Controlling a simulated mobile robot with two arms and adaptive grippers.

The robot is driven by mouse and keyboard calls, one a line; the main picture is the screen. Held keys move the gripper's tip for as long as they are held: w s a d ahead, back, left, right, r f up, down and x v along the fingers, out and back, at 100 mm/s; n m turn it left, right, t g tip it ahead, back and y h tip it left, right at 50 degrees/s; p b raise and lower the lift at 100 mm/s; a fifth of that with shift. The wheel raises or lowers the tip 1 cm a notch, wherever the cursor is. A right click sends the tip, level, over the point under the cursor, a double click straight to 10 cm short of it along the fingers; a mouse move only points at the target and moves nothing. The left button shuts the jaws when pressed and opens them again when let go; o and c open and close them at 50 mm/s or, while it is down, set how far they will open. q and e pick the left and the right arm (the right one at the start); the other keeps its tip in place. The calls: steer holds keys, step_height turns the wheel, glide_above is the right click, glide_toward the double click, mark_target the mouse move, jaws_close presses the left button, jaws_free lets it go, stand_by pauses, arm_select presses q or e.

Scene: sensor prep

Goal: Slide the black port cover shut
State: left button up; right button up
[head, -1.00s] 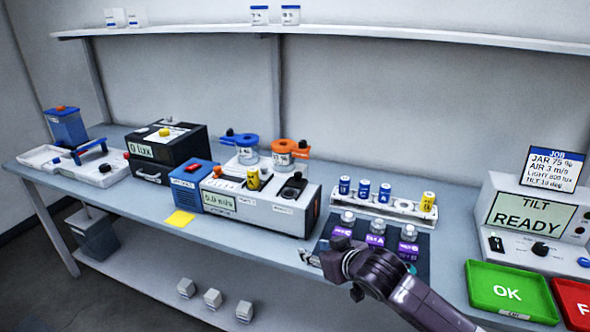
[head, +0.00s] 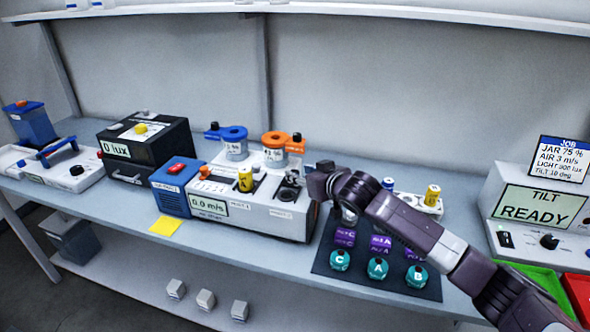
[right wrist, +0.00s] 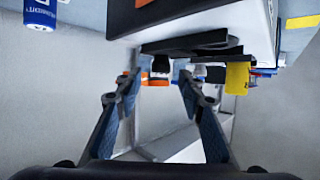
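The black port cover (head: 289,188) lies on the right part of the top of the white airflow box (head: 262,217), which reads 0.0 m/s. Its black knob stands up. I cannot tell how far the cover is slid. My right gripper (head: 318,182) is just right of the cover, near the box's right end, and appears apart from it. In the right wrist view both fingers (right wrist: 162,105) are spread with nothing between them. A dark plate and small parts, perhaps the cover, show beyond the fingers there. My left gripper is not in view.
Jars with blue (head: 233,133) and orange (head: 275,139) lids stand behind.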

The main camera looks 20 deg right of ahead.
mark_target(294, 171)
steer(key=x, duration=0.3)
steer(key=shift+f, duration=0.1)
steer(key=shift+w+a+f, duration=0.15)
steer(key=shift+w+f, duration=0.05)
steer(key=shift+w, duration=0.3)
steer(key=shift+w+f, duration=0.1)
steer(key=shift+c, duration=0.9)
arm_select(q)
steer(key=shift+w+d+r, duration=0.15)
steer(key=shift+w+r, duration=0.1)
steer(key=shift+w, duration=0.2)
arm_select(e)
jaws_close()
